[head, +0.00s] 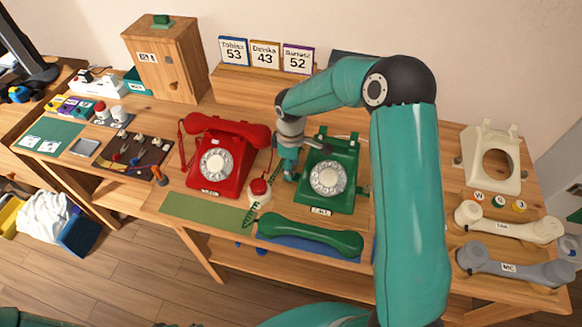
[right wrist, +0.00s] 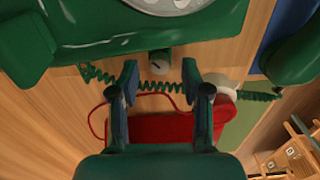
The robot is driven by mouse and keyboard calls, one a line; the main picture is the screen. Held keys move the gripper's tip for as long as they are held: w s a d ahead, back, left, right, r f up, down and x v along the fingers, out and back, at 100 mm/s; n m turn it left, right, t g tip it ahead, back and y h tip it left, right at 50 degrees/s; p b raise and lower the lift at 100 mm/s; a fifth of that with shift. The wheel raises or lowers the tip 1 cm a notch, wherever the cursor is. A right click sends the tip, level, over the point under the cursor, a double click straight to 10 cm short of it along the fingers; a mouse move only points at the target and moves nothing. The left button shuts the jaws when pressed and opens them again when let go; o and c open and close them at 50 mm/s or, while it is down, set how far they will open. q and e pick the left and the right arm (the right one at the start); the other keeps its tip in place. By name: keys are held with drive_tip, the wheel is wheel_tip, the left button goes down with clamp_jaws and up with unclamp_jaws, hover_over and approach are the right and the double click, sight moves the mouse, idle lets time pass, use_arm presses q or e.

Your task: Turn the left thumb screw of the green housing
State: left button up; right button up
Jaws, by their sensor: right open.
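The green housing (head: 346,158) is a dial phone body standing upright on the wooden table, with a white dial (head: 328,177). In the right wrist view its green side (right wrist: 215,30) fills the top. A small grey round thumb screw (right wrist: 160,65) with a dark slot sticks out from that side. My right gripper (head: 287,172) is at the left side of the green housing in the head view. Its two fingers (right wrist: 159,78) are open, one on each side of the thumb screw in the picture, with nothing between them. Contact cannot be told. My left gripper is not in view.
A red phone (head: 225,160) stands close on the left, with a red-topped round part (head: 259,187) between. A green handset (head: 310,236) lies in front on a blue mat. A green coiled cord (right wrist: 150,84) runs behind my fingers. A cream housing (head: 492,158) stands right.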

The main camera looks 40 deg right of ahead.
drive_tip(key=shift+f, duration=0.75)
clamp_jaws()
